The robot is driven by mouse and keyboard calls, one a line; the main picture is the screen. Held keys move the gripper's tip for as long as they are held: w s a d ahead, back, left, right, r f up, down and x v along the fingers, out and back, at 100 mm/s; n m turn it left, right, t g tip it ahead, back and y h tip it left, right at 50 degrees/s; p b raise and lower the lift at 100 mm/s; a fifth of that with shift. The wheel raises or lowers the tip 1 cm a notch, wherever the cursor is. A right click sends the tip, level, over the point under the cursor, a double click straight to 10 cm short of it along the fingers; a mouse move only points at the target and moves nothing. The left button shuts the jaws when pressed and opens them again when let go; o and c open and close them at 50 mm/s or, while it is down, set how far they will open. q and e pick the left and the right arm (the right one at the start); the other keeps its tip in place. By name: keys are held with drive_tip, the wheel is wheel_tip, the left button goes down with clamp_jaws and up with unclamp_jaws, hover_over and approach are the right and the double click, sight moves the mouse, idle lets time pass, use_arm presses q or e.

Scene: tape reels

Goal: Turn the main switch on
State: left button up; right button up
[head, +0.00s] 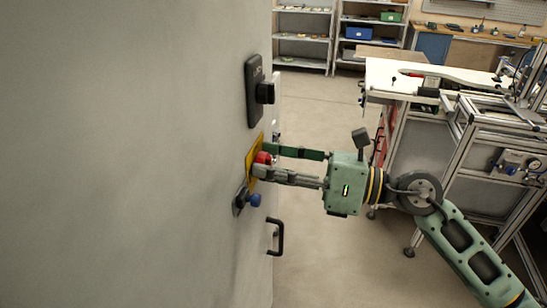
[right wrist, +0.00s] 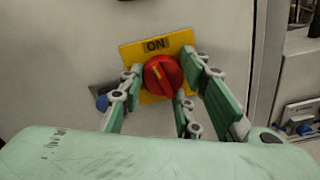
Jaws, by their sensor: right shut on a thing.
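The main switch is a red round knob (right wrist: 163,75) on a yellow plate (right wrist: 128,52) with an "ON" label above the knob. A pale mark on the knob points up and slightly left, close to the label. In the head view the knob (head: 263,158) sits on the yellow plate (head: 250,163) at the right edge of the grey cabinet face. My right gripper (head: 266,161) reaches in from the right, its green and grey fingers closed around the knob. In the right wrist view the fingers stand on both sides and below it. My left gripper is not in view.
A black handle unit (head: 254,92) is above the switch on the cabinet. A blue knob (head: 255,200) and a black pull handle (head: 277,237) are below it. A workbench frame (head: 400,150) stands at right, shelves (head: 304,40) at the back. Floor between is clear.

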drive_tip(key=shift+s+a+m+p, duration=0.15)
drive_tip(key=shift+m+p, duration=0.65)
drive_tip(key=shift+m, duration=0.4)
drive_tip(key=o, duration=1.1)
drive_tip(key=shift+r, duration=0.1)
drive_tip(key=shift+c, duration=0.2)
drive_tip(key=s+d, duration=0.2)
drive_tip(key=d, duration=1)
